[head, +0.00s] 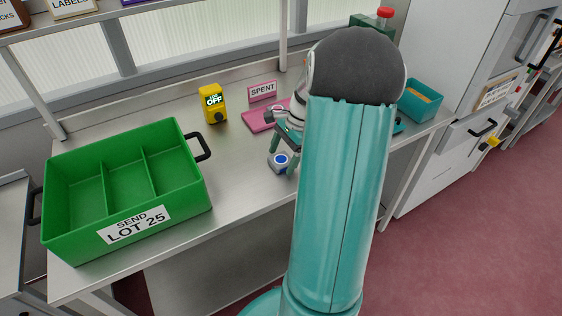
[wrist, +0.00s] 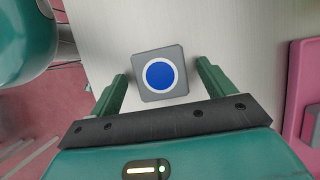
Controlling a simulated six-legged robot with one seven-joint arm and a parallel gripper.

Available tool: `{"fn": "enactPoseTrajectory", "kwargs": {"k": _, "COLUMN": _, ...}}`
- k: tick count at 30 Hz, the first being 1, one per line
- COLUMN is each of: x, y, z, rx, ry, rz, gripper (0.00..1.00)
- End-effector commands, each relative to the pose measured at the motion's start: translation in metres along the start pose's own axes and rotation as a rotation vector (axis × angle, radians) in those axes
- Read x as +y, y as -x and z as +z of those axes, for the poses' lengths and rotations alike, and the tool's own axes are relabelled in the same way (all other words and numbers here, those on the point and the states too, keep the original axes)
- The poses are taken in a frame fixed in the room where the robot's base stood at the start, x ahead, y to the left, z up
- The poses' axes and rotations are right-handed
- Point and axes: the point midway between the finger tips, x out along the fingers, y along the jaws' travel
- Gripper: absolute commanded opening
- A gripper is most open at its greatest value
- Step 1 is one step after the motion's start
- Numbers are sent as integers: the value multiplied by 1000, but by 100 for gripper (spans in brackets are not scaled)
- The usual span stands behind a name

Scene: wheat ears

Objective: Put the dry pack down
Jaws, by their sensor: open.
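The dry pack, as I take it, is a small grey square block (wrist: 160,74) with a blue disc in a white ring on top. It lies on the steel bench and also shows in the head view (head: 279,162). My gripper (wrist: 162,71) is open, its two green fingers on either side of the block with a gap on each side. In the head view my gripper (head: 284,147) points down at the block, just left of my arm. Whether the block touches a finger pad lower down cannot be told.
A green crate (head: 155,213) labelled "SEND LOT 25", with three empty compartments, stands at the left. A yellow device (head: 212,104) reading "OFF" and a pink tray (head: 255,121) with a "SPENT" sign (head: 262,92) are behind. A teal bin (head: 421,108) stands right. Bench between crate and block is clear.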

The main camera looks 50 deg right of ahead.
Motion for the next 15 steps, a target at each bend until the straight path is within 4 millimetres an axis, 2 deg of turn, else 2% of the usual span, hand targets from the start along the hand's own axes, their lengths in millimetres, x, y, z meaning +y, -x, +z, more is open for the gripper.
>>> {"fn": "enactPoseTrajectory", "kwargs": {"k": 5, "x": 0, "y": 0, "z": 0, "rx": 1, "ry": 1, "rz": -1, "gripper": 82}}
{"fn": "enactPoseTrajectory", "kwargs": {"k": 8, "x": 0, "y": 0, "z": 0, "rx": 0, "ry": 1, "rz": -1, "gripper": 66}}
{"fn": "enactPoseTrajectory", "kwargs": {"k": 13, "x": 0, "y": 0, "z": 0, "rx": 0, "ry": 1, "rz": -1, "gripper": 33}}
{"fn": "enactPoseTrajectory", "kwargs": {"k": 15, "x": 0, "y": 0, "z": 0, "rx": 0, "ry": 1, "rz": -1, "gripper": 29}}
